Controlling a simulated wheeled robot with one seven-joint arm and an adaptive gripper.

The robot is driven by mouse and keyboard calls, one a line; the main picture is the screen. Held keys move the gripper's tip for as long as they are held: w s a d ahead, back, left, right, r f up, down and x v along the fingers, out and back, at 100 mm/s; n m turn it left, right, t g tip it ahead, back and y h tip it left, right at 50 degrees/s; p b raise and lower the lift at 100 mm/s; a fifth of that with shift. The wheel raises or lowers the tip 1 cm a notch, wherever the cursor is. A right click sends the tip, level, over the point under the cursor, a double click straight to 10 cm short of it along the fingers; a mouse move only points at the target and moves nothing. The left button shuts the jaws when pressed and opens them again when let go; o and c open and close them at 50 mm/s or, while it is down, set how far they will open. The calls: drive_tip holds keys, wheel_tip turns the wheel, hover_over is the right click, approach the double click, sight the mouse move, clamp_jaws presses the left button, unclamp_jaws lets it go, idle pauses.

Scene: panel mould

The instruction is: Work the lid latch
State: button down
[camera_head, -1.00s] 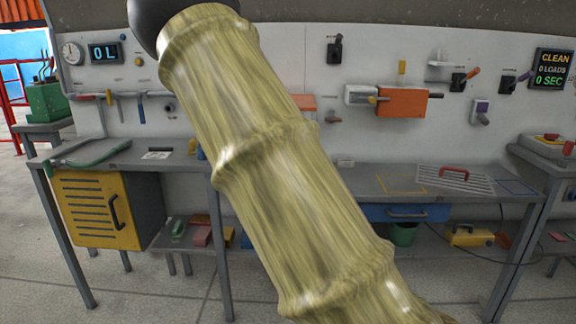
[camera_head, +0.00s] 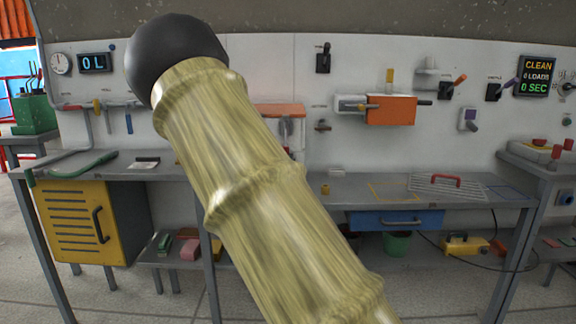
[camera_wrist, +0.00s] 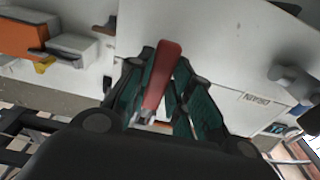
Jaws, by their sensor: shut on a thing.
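In the wrist view, my gripper (camera_wrist: 156,98) has its two dark green fingers on either side of a long red lever (camera_wrist: 165,66), shut on it. The lever's upper end sticks out past the fingers, in front of the pale wall panel. A grey metal piece shows low between the fingers, mostly hidden. No label on this red lever can be read, so I cannot tell by name whether it is the lid latch. In the head view, my own arm crosses the middle and hides my gripper and the lever.
The wall panel carries an orange block (camera_head: 391,110) and black switches (camera_head: 323,58). A grey fixture (camera_wrist: 292,80) and a DRAIN label show at right in the wrist view. The bench holds a red-handled grid (camera_head: 447,184); a yellow-fronted cabinet (camera_head: 78,222) stands at left.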

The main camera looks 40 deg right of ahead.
drive_tip(key=shift+d, duration=0.1)
drive_tip(key=c, duration=1.3)
unclamp_jaws()
drive_tip(key=shift+f, duration=0.1)
drive_tip(key=v, duration=1.2)
